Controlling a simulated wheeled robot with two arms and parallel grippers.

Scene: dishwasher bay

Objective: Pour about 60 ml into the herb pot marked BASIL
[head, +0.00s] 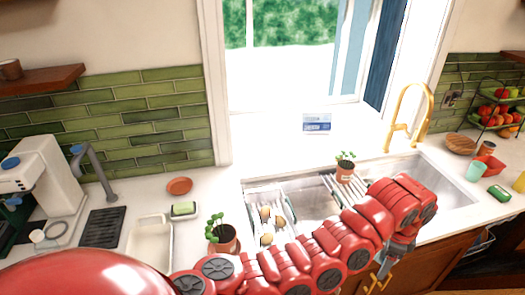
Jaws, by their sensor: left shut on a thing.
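One herb pot (223,239), terracotta with a leafy green plant, stands on the counter left of the sink, partly hidden behind my red left arm. A second terracotta herb pot (345,174) stands at the sink, over the slatted rack, with a small pale label. I cannot read the marking on either pot. My left arm reaches across the front of the sink. My left gripper (400,248) points down at the counter's front edge, right of both pots. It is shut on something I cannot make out. My right gripper is out of view.
The sink (440,188) has a gold tap (408,125). A rack with eggs or similar round items (266,217) sits at its left. A white tray (150,240), sponge dish (184,209) and coffee machine (40,180) stand left. A green cup (474,171) and fruit stand (497,112) are right.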

